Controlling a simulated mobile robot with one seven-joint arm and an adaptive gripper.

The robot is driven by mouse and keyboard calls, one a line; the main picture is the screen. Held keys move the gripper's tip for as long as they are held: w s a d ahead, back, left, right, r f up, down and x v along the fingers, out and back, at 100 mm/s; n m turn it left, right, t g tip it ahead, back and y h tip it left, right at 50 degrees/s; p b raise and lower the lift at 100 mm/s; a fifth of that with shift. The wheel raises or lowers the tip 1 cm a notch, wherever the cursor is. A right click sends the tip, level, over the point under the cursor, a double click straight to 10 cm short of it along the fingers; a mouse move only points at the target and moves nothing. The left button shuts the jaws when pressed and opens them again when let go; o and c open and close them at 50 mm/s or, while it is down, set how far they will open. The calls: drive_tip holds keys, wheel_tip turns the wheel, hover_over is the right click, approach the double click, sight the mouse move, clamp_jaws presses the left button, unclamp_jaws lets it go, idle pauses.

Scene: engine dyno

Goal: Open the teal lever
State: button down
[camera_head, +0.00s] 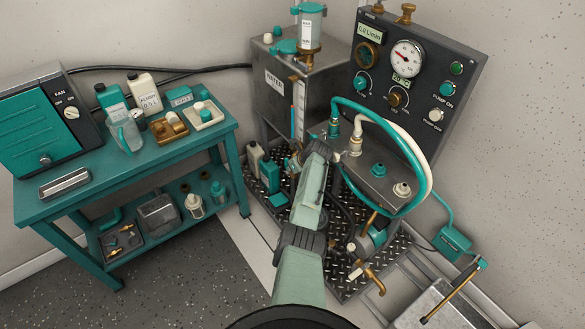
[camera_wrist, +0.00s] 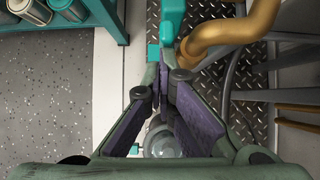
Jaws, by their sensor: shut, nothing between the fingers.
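In the wrist view a teal lever-like piece (camera_wrist: 172,18) stands at the top edge, beside a curved brass pipe (camera_wrist: 235,32). I cannot tell for certain whether it is the teal lever. My gripper (camera_wrist: 166,75) is shut and empty, its purple pads together, with the tips just below the teal piece and left of the pipe. Whether they touch is unclear. In the head view my gripper (camera_head: 295,160) is in front of the water tank (camera_head: 268,105), partly hidden by my arm. Another teal handle (camera_head: 285,47) is on top of the tank.
A dark gauge panel (camera_head: 418,70) stands behind a metal box (camera_head: 385,184) with looping teal and white hoses. A teal bench (camera_head: 85,184) with bottles is at left. Bottles (camera_head: 268,176) stand on the tread plate near my gripper. Speckled floor is clear at lower left.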

drive_tip(key=shift+w+a+r, duration=0.1)
drive_tip(key=shift+r, duration=0.15)
drive_tip(key=v, duration=0.7)
drive_tip(key=shift+s, duration=0.25)
